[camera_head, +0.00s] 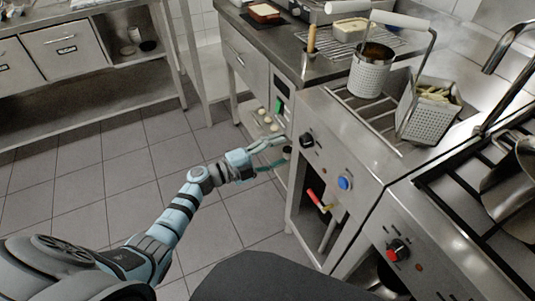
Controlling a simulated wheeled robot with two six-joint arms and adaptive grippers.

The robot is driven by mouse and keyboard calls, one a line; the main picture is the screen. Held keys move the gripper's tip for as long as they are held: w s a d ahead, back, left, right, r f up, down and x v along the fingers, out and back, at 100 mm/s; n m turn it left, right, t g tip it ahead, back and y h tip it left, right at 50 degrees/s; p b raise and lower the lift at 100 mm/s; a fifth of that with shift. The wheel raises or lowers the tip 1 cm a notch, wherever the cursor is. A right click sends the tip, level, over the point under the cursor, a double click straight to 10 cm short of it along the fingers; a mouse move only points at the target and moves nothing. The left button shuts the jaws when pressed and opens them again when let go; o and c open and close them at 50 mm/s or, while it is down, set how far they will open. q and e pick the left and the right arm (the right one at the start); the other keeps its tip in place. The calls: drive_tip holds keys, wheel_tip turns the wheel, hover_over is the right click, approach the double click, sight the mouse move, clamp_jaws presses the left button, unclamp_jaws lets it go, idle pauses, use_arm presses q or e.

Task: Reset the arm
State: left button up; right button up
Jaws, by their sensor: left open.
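My left arm reaches in from the lower left of the head view. Its left gripper (272,155) is open and looks empty, in front of the steel cabinets, near the fryer unit's left front edge. I cannot tell how far it is from the cabinet front. My right gripper is out of view.
A fryer unit (341,124) with knobs stands at the right, with a round basket (369,76) and a square basket (429,118) on top. A stove (462,200) holds a pan at far right. A steel shelf table (78,95) stands back left. Tiled floor (95,165) is clear.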

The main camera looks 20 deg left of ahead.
use_arm(q)
drive_tip(key=v, duration=0.4)
drive_tip(key=shift+s, duration=0.1)
